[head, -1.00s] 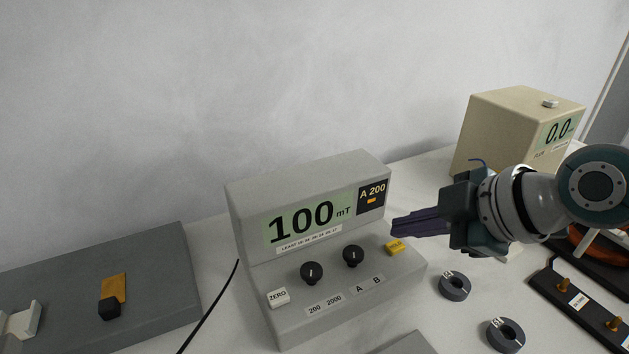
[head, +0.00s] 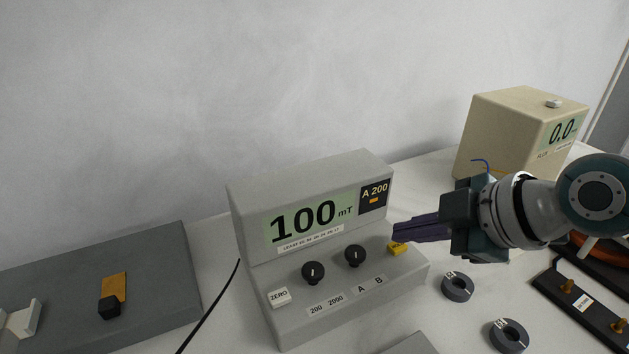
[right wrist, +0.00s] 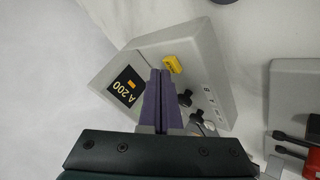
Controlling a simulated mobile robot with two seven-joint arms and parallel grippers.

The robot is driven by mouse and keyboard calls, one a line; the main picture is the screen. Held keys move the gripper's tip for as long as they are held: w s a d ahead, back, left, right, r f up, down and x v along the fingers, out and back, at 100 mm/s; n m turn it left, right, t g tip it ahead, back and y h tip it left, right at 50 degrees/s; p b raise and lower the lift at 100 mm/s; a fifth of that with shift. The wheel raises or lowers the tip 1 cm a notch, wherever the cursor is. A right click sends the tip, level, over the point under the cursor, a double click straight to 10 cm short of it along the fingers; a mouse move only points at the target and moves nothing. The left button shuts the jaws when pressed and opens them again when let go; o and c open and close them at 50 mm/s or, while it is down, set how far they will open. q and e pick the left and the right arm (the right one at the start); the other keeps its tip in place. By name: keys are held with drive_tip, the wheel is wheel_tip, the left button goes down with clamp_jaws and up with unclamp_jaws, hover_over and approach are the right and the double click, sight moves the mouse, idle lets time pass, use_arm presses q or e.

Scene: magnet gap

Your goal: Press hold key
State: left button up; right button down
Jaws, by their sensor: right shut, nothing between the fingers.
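The grey meter (head: 330,300) stands in the middle of the head view, its display (head: 311,219) reading 100 mT with A 200 beside it. The yellow hold key (head: 397,250) is at the right end of its sloped panel. My right gripper (head: 396,233) is shut and empty, its purple fingertips just above the key and covering part of its upper side. In the right wrist view the yellow key (right wrist: 173,64) shows just beside the fingertips (right wrist: 160,72); I cannot tell whether they touch. My left gripper is not in view.
Two black knobs and a white ZERO key (head: 279,297) share the panel. A beige box (head: 500,130) reading 0.0 stands at the back right. Dark rings (head: 457,287) lie right of the meter. A grey slab (head: 170,270) and a black cable are at left.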

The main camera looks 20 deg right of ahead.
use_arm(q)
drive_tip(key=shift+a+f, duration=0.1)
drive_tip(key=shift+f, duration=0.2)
use_arm(e)
drive_tip(key=shift+f, duration=0.4)
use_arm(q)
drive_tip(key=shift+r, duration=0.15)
use_arm(e)
drive_tip(key=shift+r, duration=0.1)
drive_tip(key=shift+r+p, duration=0.75)
drive_tip(key=shift+r, duration=0.05)
use_arm(q)
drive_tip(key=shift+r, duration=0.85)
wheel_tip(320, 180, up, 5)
drive_tip(key=p, duration=0.5)
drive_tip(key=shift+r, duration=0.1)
use_arm(e)
wheel_tip(320, 180, up, 5)
